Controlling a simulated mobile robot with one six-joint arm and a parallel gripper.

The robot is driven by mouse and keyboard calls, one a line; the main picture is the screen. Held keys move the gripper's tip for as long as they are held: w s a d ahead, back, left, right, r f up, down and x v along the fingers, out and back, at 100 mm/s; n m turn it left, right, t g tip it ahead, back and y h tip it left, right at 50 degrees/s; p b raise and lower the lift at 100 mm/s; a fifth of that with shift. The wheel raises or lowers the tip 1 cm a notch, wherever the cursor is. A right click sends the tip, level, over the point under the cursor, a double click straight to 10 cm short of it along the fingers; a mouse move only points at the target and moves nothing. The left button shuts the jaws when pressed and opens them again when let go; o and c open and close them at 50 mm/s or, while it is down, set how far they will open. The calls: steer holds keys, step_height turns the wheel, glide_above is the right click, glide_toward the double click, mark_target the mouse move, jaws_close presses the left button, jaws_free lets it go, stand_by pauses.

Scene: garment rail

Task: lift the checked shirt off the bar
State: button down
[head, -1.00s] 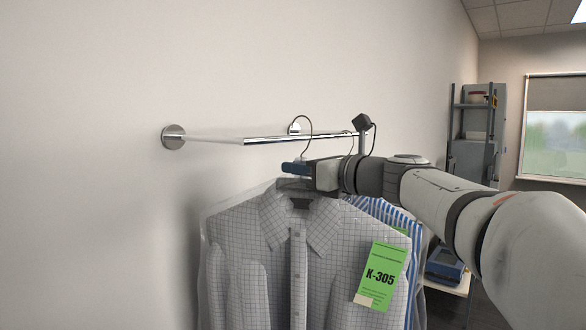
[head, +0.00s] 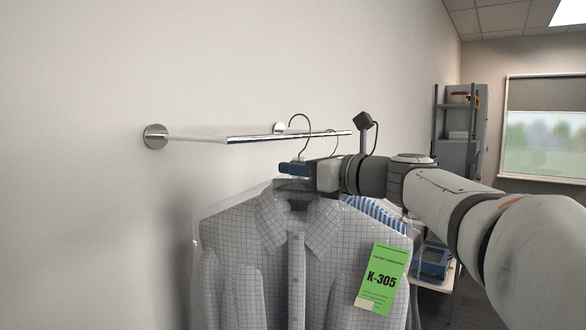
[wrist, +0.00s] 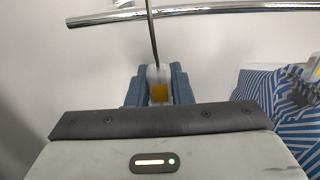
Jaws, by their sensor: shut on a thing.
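The checked shirt (head: 245,245), in a clear cover with a green K-305 tag (head: 382,279), hangs upright below my gripper (head: 297,169). My gripper is shut on the neck of its hanger, just above the collar; the wrist view shows the jaws (wrist: 158,88) closed around a pale block with a yellow patch. The hanger's hook (head: 308,122) rises above the line of the chrome bar (head: 255,138), and its tip appears above the bar in the head view. The shaft (wrist: 152,40) crosses in front of the bar in the wrist view. Whether hook and bar touch is unclear.
A blue-striped shirt (head: 375,210) hangs just behind and to the right, partly hidden by my arm; its stripes also show in the wrist view (wrist: 255,95). A wall mount (head: 155,137) holds the bar at left. A shelf unit (head: 458,125) stands at back right.

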steer(key=p+v, duration=0.6)
steer(key=v, duration=2.8)
steer(key=shift+s+p, duration=0.2)
steer(key=shift+p, duration=0.1)
